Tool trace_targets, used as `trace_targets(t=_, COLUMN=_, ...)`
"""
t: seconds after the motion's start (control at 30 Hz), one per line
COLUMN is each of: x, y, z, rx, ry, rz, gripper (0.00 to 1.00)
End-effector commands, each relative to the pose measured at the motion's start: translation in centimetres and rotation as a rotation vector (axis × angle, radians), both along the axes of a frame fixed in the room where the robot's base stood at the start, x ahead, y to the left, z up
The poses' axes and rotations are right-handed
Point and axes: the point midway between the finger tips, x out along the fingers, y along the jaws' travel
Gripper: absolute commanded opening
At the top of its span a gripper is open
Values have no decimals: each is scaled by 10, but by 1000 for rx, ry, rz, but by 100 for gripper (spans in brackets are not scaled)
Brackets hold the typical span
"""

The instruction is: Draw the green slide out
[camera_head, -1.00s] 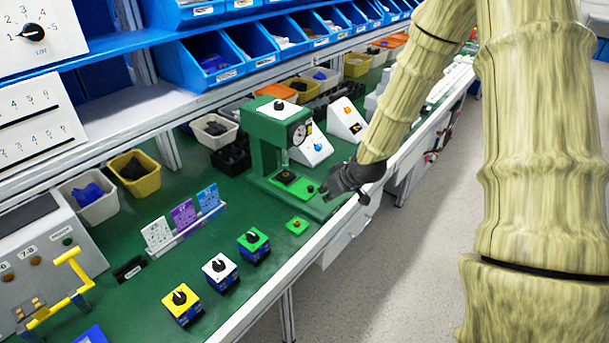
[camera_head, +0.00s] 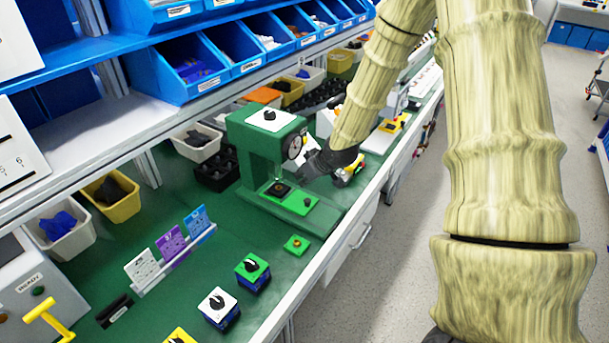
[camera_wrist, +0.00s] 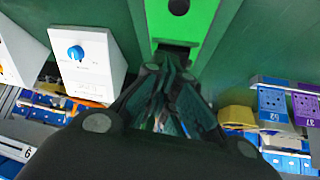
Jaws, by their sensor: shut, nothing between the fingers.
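The green slide (camera_head: 292,198) is a bright green plate with a dark square seat and a small dark knob. It lies on the base of the green press-like machine (camera_head: 245,150). In the wrist view the slide (camera_wrist: 200,22) shows at top centre, with its round knob at the top edge and a dark recess nearer my fingers. My gripper (camera_head: 304,172) is shut and empty, over the slide beside the machine's round gauge. In the wrist view its fingers (camera_wrist: 165,112) point towards the recess end; I cannot tell whether they touch anything.
A white sloped box with a blue dial (camera_wrist: 85,62) stands beside the machine. A small green block (camera_head: 296,244) and several switch cubes, one green-topped (camera_head: 252,268), lie on the bench. A card rack (camera_head: 175,255) stands left. Bins line the back; the aisle is clear.

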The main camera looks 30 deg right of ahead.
Motion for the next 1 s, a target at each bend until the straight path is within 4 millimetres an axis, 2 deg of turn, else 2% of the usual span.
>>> trace_targets(t=0.7, x=44, y=7, z=-54, rx=0, ry=1, rz=3, gripper=0)
trace_targets(t=1.0, x=11, y=3, z=-53, rx=2, ry=1, rz=3, gripper=0)
